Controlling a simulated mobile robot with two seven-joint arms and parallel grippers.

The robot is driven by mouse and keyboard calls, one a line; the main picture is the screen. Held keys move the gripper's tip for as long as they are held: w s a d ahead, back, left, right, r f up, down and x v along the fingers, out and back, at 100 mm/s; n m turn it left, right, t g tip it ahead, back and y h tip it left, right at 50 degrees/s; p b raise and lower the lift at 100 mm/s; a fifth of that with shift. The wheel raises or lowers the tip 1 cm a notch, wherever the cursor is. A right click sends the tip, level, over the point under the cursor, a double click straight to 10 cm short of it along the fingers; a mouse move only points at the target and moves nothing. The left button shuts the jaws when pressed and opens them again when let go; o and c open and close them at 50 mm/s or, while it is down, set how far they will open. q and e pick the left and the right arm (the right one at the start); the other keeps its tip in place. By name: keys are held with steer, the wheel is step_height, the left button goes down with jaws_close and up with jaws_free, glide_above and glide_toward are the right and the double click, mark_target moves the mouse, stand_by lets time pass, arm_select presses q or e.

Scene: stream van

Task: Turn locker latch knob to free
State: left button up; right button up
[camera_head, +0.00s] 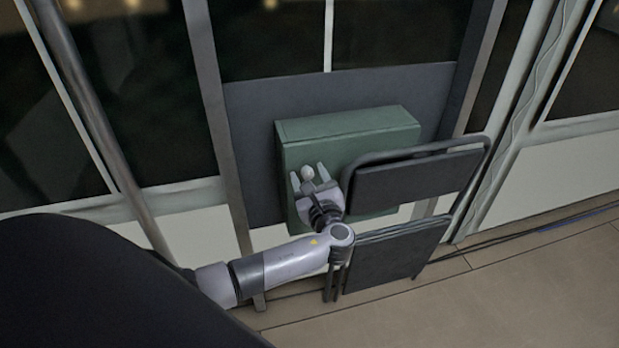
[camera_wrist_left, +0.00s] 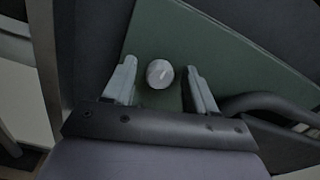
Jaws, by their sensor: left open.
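The green locker (camera_head: 350,125) is mounted on a dark panel on the wall in the head view. Its light round latch knob (camera_head: 308,172) sticks out near the left side of its front face. My left gripper (camera_head: 309,176) is open in front of the locker, with one finger on each side of the knob. In the left wrist view the knob (camera_wrist_left: 160,74) sits between the spread fingertips of the left gripper (camera_wrist_left: 160,80), with a gap on both sides. The green locker face (camera_wrist_left: 230,50) lies behind it. I cannot tell which way the knob is turned.
A folding chair with a dark backrest (camera_head: 415,178) and dark seat (camera_head: 390,252) stands close to the right of my left arm, partly before the locker. Metal posts (camera_head: 222,140) stand at the left. Cables (camera_head: 540,230) run along the floor at right.

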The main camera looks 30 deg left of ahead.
arm_select(q)
jaws_close()
steer(key=c, duration=1.1)
jaws_free()
